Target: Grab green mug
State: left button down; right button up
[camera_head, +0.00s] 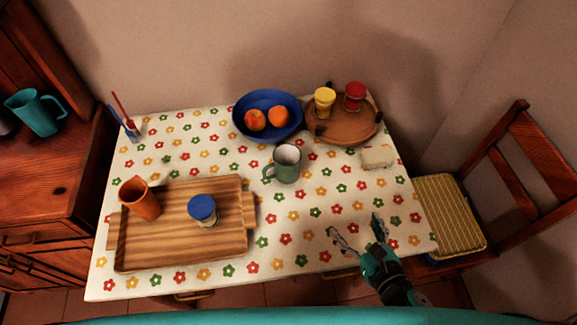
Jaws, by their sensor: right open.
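The green mug (286,170) stands upright in the middle of the flowered table, with its pale inside showing from above and its handle to the left. My right gripper (358,228) is over the table's front right part, below and to the right of the mug. Its two fingers are spread apart with nothing between them. It is well clear of the mug. My left gripper is not in view.
A blue bowl (249,104) with fruit stands behind the mug. A round wooden tray (345,132) holds yellow and red cups. A wooden tray (165,245) on the left bears an orange cup (141,200) and a blue-lidded jar (203,209). A pale block (377,157) lies at the right.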

aim_at(287, 157)
jog(key=j+z, duration=0.1)
jog(key=j, duration=0.45)
jog(key=k+j+z, duration=0.1)
jog(key=j, duration=0.45)
jog(key=j+z, duration=0.1)
jog(key=j, duration=0.45)
jog(key=k+j+z, duration=0.1)
jog(key=j, duration=0.45)
jog(key=k, duration=0.05)
